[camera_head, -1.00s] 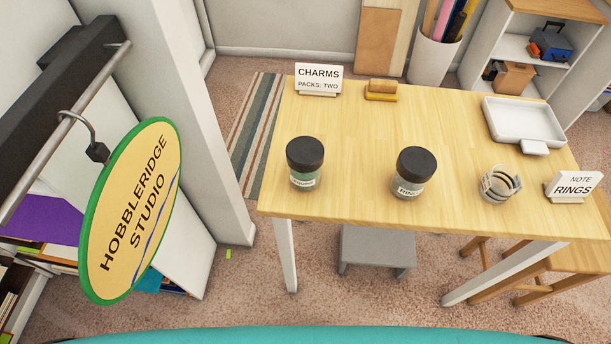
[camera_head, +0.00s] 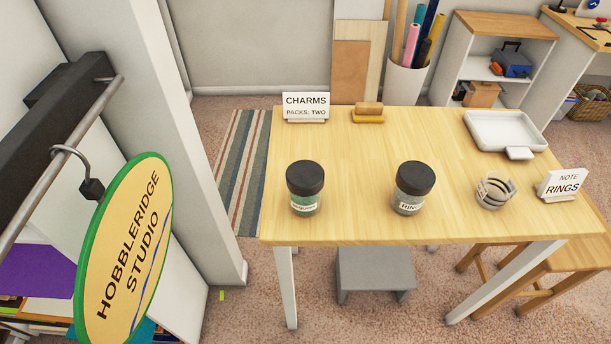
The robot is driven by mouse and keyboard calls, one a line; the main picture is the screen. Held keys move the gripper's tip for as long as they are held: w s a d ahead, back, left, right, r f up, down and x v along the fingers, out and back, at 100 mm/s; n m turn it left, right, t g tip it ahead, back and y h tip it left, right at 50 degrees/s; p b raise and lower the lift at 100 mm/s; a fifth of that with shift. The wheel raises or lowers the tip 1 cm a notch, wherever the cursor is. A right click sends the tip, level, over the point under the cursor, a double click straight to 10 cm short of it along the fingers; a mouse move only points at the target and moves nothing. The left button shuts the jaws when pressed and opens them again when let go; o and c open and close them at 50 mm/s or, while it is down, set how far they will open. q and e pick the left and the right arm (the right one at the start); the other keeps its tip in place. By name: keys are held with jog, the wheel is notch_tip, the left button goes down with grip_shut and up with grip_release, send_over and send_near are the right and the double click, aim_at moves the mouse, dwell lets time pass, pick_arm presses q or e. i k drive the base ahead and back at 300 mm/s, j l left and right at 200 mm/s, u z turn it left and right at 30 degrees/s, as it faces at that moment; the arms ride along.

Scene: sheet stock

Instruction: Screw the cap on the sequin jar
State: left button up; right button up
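Two jars with black caps stand upright on the wooden table. The left jar (camera_head: 305,201) has greenish contents and a small white label that I cannot read clearly; its black cap (camera_head: 305,178) sits on top. The right jar (camera_head: 409,202) has greyish contents and a label that seems to read "RINGS"; its black cap (camera_head: 415,178) sits on top. I cannot tell how tightly either cap sits. The left jar may be the sequin jar. Neither of my grippers is in view.
A hanging oval sign (camera_head: 125,250) is at left. Stools stand below.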

aim_at(308, 206)
jog(key=k+j+z, duration=0.6)
jog(key=k, duration=0.2)
